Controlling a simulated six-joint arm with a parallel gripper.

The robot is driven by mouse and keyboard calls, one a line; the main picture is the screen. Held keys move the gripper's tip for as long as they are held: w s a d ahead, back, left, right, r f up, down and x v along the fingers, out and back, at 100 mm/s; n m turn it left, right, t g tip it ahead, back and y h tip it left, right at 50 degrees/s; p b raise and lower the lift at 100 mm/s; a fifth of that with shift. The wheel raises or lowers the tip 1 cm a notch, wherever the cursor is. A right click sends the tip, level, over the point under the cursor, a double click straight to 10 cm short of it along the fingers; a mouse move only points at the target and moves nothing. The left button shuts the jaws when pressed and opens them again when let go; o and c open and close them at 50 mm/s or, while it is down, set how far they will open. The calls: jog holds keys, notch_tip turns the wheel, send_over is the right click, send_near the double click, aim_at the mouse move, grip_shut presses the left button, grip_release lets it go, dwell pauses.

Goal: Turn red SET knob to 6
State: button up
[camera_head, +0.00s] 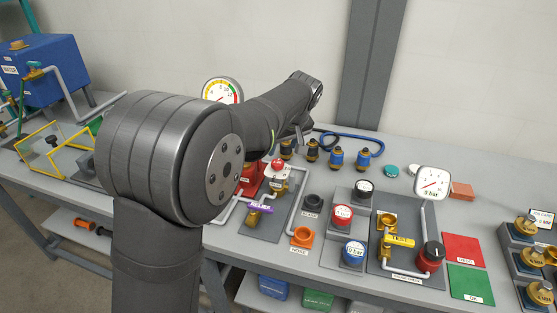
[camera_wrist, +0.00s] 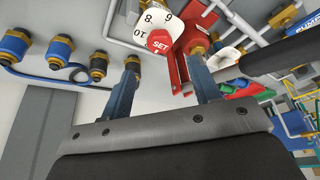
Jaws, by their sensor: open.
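The red SET knob (camera_wrist: 159,41) sits in the middle of a white dial (camera_wrist: 143,18) in the wrist view. The figures 8, 10 and what looks like an upside-down 6 show on the dial. I cannot make out a clear pointer, so its setting is unclear. My gripper (camera_wrist: 162,60) is open and empty in the wrist view. Its fingertips lie left and right of the knob's lower side in the picture; the distance to it is unclear.
A red bracket (camera_wrist: 182,55) stands right of the knob in the wrist view, near the right finger. Blue and black fittings (camera_wrist: 65,50) with a blue hose are at left. In the head view, a round gauge (camera_head: 222,91) stands behind my arm and a purple-handled valve (camera_head: 259,208) in front.

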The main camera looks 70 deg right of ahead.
aim_at(278, 162)
jog(key=x, duration=0.8)
jog(key=shift+f, duration=0.1)
jog(key=shift+c, duration=0.3)
jog(key=c, duration=0.9)
